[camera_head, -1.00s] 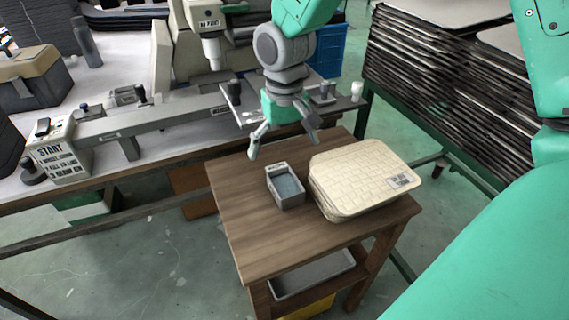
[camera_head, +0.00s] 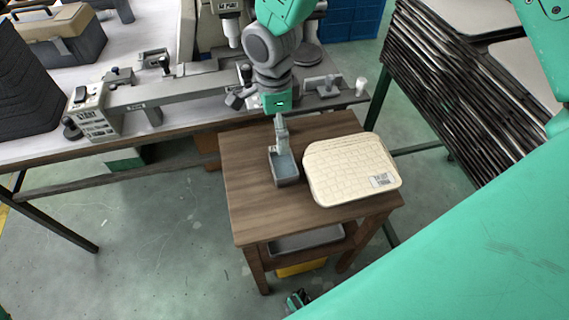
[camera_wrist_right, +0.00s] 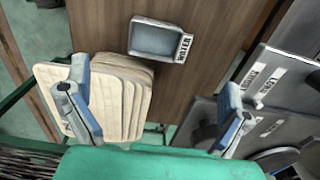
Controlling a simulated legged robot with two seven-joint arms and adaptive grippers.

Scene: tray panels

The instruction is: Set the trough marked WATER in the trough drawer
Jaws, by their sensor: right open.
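The WATER trough (camera_head: 287,172) is a small grey open box with a blue-grey inside. It sits on the wooden side table (camera_head: 255,203), left of the stacked cream panels. In the right wrist view the trough (camera_wrist_right: 158,40) shows its WATER label on its right end. My right gripper (camera_head: 281,135) points down at the trough's far end, one finger overlapping it in the head view. Its fingers (camera_wrist_right: 152,112) are wide apart and empty in the wrist view; contact with the trough cannot be told. I cannot identify the trough drawer.
Cream woven panels (camera_head: 350,170) are stacked close beside the trough. A grey tray (camera_head: 305,241) lies on the shelf below. The long bench (camera_head: 170,130) with the machine and START box (camera_head: 88,120) stands behind. A rack of dark panels (camera_head: 455,95) is at right.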

